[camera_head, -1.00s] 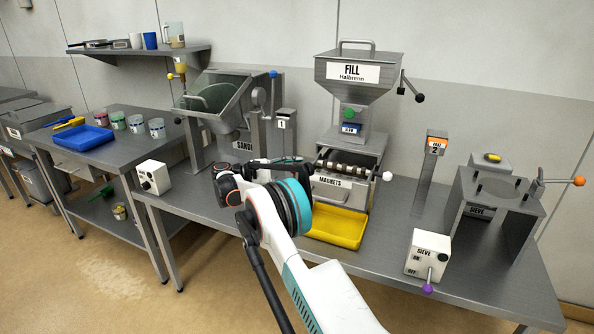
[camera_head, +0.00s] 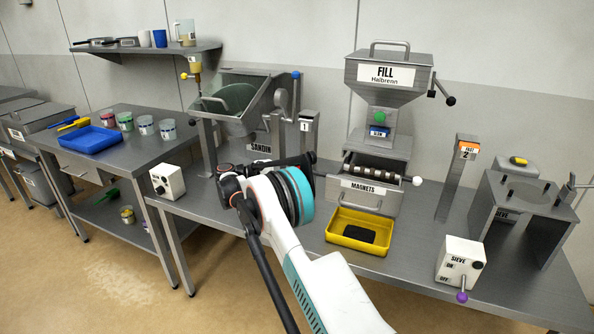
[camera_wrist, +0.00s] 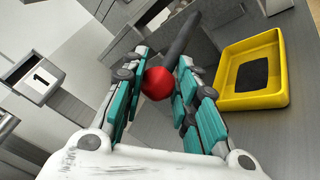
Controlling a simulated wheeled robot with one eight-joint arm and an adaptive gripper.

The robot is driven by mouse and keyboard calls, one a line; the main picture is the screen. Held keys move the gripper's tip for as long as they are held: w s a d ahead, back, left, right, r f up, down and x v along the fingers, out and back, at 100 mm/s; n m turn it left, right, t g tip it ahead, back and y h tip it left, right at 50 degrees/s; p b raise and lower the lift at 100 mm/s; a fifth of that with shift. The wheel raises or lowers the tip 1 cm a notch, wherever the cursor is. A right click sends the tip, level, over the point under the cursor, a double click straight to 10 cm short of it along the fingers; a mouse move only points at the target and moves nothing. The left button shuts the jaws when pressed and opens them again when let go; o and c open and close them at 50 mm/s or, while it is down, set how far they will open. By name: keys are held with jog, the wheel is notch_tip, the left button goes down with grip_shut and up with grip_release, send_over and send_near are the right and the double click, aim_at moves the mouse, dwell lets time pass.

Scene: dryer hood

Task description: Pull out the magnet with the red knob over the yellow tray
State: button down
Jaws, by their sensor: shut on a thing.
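In the wrist view my gripper (camera_wrist: 164,66) is shut on the red knob (camera_wrist: 157,83). A dark grey rod (camera_wrist: 184,36), the magnet's bar, extends from the knob past the fingertips. The yellow tray (camera_wrist: 280,98) lies to the right of the fingers there, apart from them, with a dark patch (camera_wrist: 251,76) on its floor. In the head view the yellow tray (camera_head: 334,240) stands in front of the MAGNETS housing (camera_head: 358,196), and my gripper (camera_head: 303,166) is left of the housing. The red knob is hidden there by my arm.
A white knob (camera_head: 417,181) sits at the right end of the bars in the housing. The FILL hopper (camera_head: 388,85) stands above it. Post 1 (camera_head: 305,135) is close behind my gripper. The SIEVE switch box (camera_head: 461,259) stands at the right front of the bench.

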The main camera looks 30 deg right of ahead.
jog(key=shift+s+d+r, duration=0.1)
jog(key=shift+r, duration=0.05)
jog(key=c, duration=1.3)
grip_release()
jog(key=v, duration=1.2)
